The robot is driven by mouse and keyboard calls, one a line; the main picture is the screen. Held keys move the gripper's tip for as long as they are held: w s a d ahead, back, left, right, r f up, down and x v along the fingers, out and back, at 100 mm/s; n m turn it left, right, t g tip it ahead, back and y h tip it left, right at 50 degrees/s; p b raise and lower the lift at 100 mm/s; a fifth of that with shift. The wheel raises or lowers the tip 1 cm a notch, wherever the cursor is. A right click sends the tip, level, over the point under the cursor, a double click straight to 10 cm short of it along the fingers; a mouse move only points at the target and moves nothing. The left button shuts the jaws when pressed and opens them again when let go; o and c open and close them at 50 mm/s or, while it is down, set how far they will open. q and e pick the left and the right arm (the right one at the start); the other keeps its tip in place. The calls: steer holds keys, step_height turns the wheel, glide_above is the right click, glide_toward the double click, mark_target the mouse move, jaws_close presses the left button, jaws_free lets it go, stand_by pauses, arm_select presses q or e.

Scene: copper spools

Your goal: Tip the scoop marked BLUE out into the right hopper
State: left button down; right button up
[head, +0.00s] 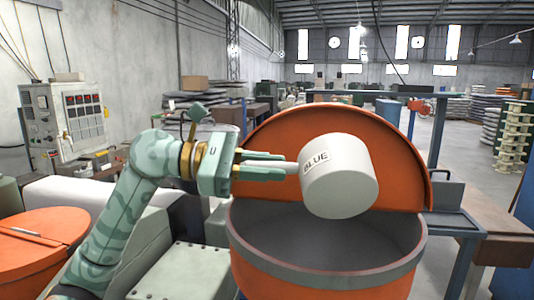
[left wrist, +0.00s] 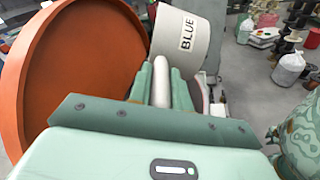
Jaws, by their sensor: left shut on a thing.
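The white scoop marked BLUE (head: 340,182) is held above the right hopper (head: 325,275) in the head view, tilted, with its label facing me. My left gripper (head: 285,168) is shut on the scoop's handle, and the scoop body lies beyond the fingertips. The left wrist view shows the scoop (left wrist: 188,40) and its pale handle between the fingers (left wrist: 161,85). The hopper is orange with a grey rim, and its mouth is open. I cannot see the scoop's contents. My right gripper is in neither view.
The hopper's round orange lid (head: 400,150) stands raised behind its mouth, close behind the scoop. Another orange hopper (head: 35,240) at the left has its lid down. A control cabinet (head: 65,120) stands at the back left. A blue frame (head: 437,135) rises at the right.

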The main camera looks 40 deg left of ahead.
arm_select(q)
steer(key=w+a+f+n+g+b, duration=0.1)
steer(key=w+a+f+n, duration=0.1)
steer(key=f+n, duration=0.3)
steer(key=shift+w+a+f+n+h, duration=0.2)
steer(key=shift+w+n+h, duration=0.3)
steer(key=shift+n, duration=0.6)
steer(key=shift+d, duration=0.1)
stand_by(1.0)
